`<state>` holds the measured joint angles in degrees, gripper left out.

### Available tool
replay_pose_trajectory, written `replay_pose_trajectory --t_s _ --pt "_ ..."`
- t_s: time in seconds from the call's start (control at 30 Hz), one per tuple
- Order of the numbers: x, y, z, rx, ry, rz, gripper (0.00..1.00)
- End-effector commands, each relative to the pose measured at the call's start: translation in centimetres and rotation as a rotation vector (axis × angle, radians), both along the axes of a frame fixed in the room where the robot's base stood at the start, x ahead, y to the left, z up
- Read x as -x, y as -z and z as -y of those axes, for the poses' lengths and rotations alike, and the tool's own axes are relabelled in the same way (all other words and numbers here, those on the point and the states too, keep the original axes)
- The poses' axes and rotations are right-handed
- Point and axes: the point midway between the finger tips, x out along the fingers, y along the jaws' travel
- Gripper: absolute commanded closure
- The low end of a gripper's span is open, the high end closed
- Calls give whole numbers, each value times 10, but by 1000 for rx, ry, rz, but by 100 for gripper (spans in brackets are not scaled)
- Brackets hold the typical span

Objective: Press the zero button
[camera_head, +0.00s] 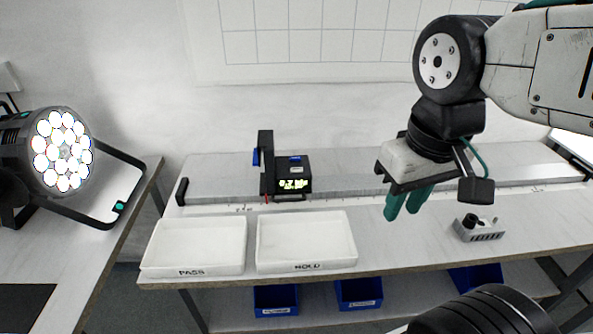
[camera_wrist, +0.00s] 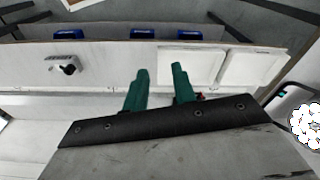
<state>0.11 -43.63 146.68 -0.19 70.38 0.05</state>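A black measuring device (camera_head: 292,175) with a lit green display stands on a long grey rail on the bench, in the head view. A small blue patch shows on its top and another blue part on its upright left side. Which part is the zero button I cannot tell. My gripper (camera_head: 406,203), with green fingers pointing down, is above the bench to the right of the device, apart from it. In the wrist view my gripper (camera_wrist: 161,68) shows a clear gap between its fingers, with nothing in it. The device is mostly hidden there.
White trays marked PASS (camera_head: 193,270) and HOLD (camera_head: 306,267) lie at the bench's front. A grey box with a black knob (camera_head: 480,228) sits at the right. A par can light (camera_head: 62,152) stands on the left table. Blue bins (camera_head: 276,298) are below.

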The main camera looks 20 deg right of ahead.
Motion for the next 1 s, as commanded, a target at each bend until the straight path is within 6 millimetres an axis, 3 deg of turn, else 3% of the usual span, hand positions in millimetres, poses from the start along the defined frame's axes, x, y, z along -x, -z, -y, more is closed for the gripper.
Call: replay_pose_trajectory --t_s 0.03,0.1,1.0 --pt "0 0 0 0 0 0 89" --pt "0 0 0 0 0 0 100" --pt "0 0 0 0 0 0 100"
